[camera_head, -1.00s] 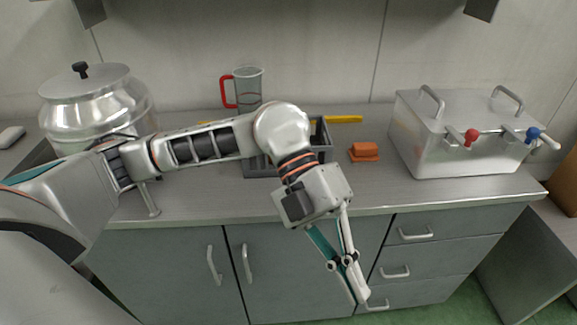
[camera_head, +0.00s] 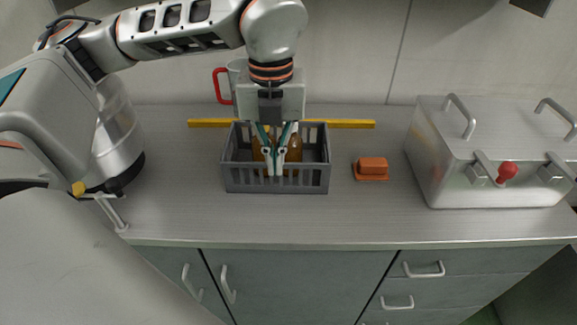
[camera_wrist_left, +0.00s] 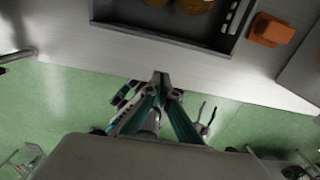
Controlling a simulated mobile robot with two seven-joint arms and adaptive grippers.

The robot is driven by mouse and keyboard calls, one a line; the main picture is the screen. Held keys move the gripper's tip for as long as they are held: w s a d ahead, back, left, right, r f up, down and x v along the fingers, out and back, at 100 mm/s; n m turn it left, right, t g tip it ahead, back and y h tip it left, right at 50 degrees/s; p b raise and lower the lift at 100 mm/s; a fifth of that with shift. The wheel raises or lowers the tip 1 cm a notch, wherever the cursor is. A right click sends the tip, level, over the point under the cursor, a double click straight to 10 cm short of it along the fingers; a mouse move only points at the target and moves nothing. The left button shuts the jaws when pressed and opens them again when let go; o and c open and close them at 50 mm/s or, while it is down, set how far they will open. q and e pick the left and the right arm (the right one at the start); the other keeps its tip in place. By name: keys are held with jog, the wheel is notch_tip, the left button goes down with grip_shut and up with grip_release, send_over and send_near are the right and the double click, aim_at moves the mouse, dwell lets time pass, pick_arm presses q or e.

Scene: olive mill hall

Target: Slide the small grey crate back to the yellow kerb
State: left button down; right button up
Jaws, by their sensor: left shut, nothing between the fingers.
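The small grey crate (camera_head: 235,180) stands on the counter with slatted sides and amber, bottle-like things (camera_head: 294,142) inside. The yellow kerb (camera_head: 350,124) is a low strip across the counter behind it; the crate and my arm hide its middle, so I cannot tell the gap between crate and kerb. My left gripper (camera_head: 276,172) is shut and empty, pointing down, its tips overlapping the crate's near wall in the head view. In the left wrist view the crate's near wall (camera_wrist_left: 170,38) lies beyond the fingertips (camera_wrist_left: 161,74), with a visible gap. My right gripper is out of view.
An orange block (camera_head: 371,168) lies just right of the crate. A steel box with a red tap (camera_head: 470,185) stands farther right, a steel vessel (camera_head: 118,140) at the left. A red-handled jug (camera_head: 222,86) stands behind the kerb. The counter in front is clear.

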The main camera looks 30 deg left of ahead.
pick_arm(q)
jog(key=f, duration=0.9)
jog(key=shift+s+f+b, duration=0.25)
jog(key=shift+s+b, duration=0.05)
jog(key=shift+b, duration=0.1)
jog(key=w, duration=0.1)
jog(key=a, duration=0.1)
jog(key=w, duration=0.1)
jog(key=shift+w+a+f, duration=0.15)
jog(key=shift+w+a, duration=0.1)
jog(key=shift+w, duration=0.1)
jog(key=shift+w+a, duration=0.25)
jog(key=shift+w, duration=0.1)
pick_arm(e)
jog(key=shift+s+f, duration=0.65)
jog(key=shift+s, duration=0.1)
